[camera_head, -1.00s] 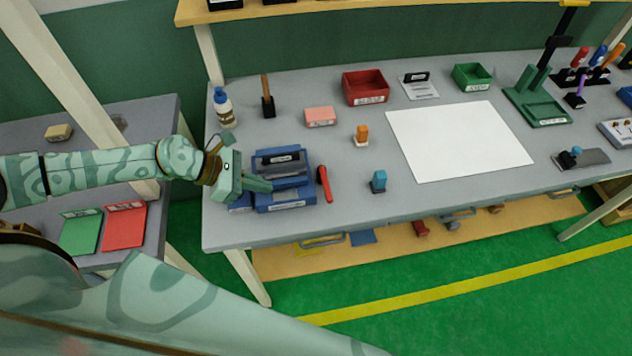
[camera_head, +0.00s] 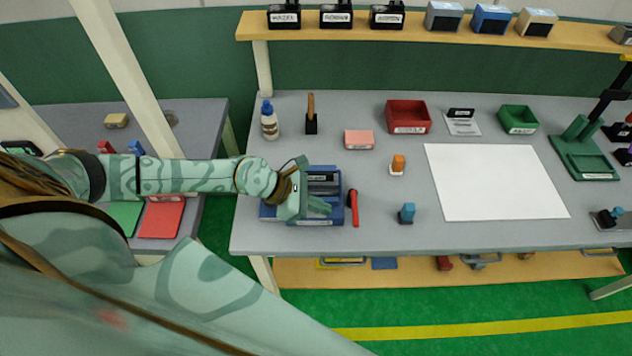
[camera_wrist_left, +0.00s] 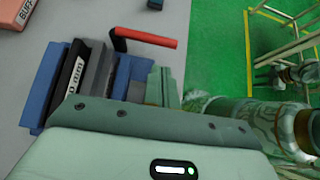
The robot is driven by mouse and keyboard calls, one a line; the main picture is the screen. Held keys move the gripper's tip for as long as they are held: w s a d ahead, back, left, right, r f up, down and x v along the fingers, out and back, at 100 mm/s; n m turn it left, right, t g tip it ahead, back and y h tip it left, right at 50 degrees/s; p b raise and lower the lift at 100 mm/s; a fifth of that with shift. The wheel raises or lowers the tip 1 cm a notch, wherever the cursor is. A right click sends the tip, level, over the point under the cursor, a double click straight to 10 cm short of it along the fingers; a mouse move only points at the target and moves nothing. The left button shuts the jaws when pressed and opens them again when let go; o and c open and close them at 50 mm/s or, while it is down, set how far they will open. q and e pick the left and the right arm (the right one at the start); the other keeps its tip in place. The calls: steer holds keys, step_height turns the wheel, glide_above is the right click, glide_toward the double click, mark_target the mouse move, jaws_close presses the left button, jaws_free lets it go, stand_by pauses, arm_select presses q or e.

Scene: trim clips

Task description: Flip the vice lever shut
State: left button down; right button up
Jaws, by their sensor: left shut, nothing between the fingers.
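The blue vice (camera_head: 324,176) with grey jaws sits near the left front of the grey workbench. Its red lever (camera_head: 354,208) is on the vice's right side and points toward the bench's front edge. In the left wrist view, the vice (camera_wrist_left: 41,88) is left of my fingers and the red lever (camera_wrist_left: 148,37) lies beyond them, with a black pivot end. My left gripper (camera_head: 322,207) is shut and empty over the front part of the vice, left of the lever and apart from it. Its green fingers (camera_wrist_left: 164,86) partly hide the vice. My right gripper is not in view.
A blue-handled stamp (camera_head: 407,213) and an orange-handled stamp (camera_head: 398,164) stand right of the lever. A pink block (camera_head: 358,140), a bottle (camera_head: 269,121) and a red bin (camera_head: 408,115) are behind. A white sheet (camera_head: 495,180) covers the bench's middle.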

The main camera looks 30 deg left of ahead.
mark_target(354, 212)
arm_select(q)
steer(key=x, duration=0.6)
stand_by(0.3)
